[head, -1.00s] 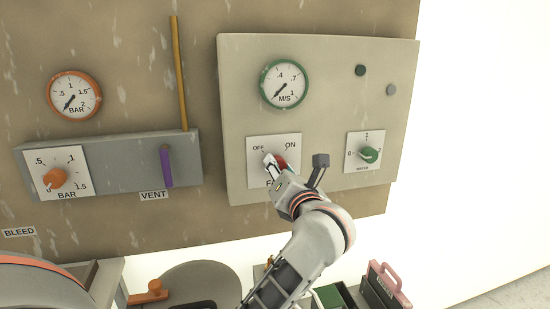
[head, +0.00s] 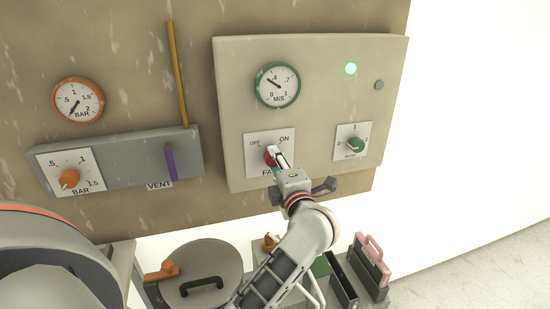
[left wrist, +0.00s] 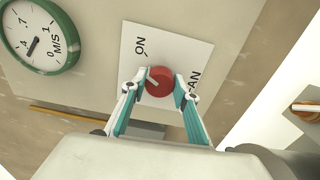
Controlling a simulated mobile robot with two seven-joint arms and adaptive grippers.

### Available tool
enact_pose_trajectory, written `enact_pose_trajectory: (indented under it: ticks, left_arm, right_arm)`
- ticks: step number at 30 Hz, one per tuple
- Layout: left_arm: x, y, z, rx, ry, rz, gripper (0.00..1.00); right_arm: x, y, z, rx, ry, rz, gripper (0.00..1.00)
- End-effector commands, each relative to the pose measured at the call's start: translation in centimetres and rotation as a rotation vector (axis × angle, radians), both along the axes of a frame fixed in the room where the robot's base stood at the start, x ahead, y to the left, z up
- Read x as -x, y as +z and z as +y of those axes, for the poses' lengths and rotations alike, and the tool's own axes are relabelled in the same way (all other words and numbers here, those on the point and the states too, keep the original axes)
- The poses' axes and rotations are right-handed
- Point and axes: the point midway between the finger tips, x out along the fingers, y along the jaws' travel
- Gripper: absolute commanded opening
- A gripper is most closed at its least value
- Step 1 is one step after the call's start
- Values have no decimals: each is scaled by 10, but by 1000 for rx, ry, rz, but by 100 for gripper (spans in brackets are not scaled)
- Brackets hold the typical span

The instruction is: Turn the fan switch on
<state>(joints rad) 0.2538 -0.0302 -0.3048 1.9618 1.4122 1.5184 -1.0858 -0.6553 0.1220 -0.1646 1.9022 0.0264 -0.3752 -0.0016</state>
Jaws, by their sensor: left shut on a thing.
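The fan switch is a red knob (head: 269,158) on a white plate marked OFF and ON, low on the pale panel (head: 320,105). My left gripper (head: 277,156) is at the knob, partly covering it and the FAN label. In the left wrist view the red knob (left wrist: 160,82) sits between the two fingers of my left gripper (left wrist: 159,84), which is shut on it. A pale mark on the knob lies on the side towards the ON label. The green-rimmed M/S gauge (head: 278,85) reads about .4. A green lamp (head: 351,68) is lit. My right gripper is not in view.
A green knob (head: 356,145) on another plate is to the right. A grey lamp (head: 379,85) is unlit. The grey ledge at left carries an orange knob (head: 69,179) and a purple lever (head: 170,161). A round lid (head: 210,258) and holders stand below.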

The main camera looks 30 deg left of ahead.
Motion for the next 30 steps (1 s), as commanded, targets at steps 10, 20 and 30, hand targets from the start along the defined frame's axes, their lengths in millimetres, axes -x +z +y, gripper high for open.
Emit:
enact_pose_trajectory:
  ticks: [10,20,30]
  left_arm:
    - [0,-3,-1,-139,-2,171,8]
    - [0,-2,-1,-194,-2,232,8]
    - [0,-2,-1,-199,-2,238,8]
  right_arm:
    - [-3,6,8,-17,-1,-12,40]
    - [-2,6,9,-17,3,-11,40]
    - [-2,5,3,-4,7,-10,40]
